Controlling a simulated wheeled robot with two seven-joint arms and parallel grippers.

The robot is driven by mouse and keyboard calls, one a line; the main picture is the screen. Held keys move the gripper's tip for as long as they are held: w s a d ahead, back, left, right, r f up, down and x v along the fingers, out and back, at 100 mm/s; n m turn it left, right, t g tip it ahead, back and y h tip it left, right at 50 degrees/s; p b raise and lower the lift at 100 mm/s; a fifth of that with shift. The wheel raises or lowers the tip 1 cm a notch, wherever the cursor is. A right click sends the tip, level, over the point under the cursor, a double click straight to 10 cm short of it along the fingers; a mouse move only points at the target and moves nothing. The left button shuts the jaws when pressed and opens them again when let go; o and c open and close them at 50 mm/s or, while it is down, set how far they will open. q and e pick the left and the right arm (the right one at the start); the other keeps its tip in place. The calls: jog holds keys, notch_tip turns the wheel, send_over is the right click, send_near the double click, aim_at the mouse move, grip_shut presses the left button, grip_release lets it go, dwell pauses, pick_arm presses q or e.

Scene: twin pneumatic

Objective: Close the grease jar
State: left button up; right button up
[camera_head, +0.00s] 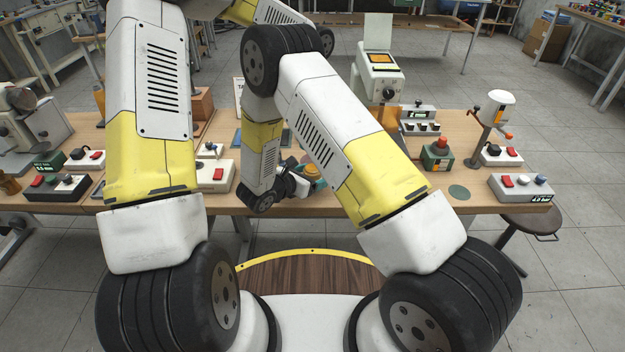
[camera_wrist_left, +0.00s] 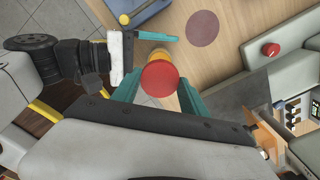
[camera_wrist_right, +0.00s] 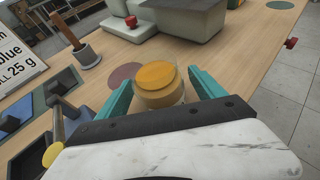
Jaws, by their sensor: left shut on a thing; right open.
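The open grease jar (camera_wrist_right: 158,99) is a short clear jar filled with amber grease, upright in the right wrist view. My right gripper (camera_wrist_right: 163,92) has its teal fingers apart on either side of it. In the head view the jar (camera_head: 312,171) shows beside my right gripper (camera_head: 309,184), partly covered by my right arm. A round red lid (camera_wrist_left: 160,76) is between the fingers of my left gripper (camera_wrist_left: 159,91), which is shut on it. It overlaps the amber jar (camera_wrist_left: 159,55) in the left wrist view. My left gripper is hidden in the head view.
A purple round mat (camera_wrist_right: 125,75) lies on the wooden table beyond the jar. A grey machine with a red button (camera_wrist_right: 131,21) stands behind it. A yellow-knobbed rod (camera_wrist_right: 54,153) and a blue tray are at the left. A green round mat (camera_head: 459,192) lies clear at right.

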jog(key=shift+x, duration=0.85)
grip_shut()
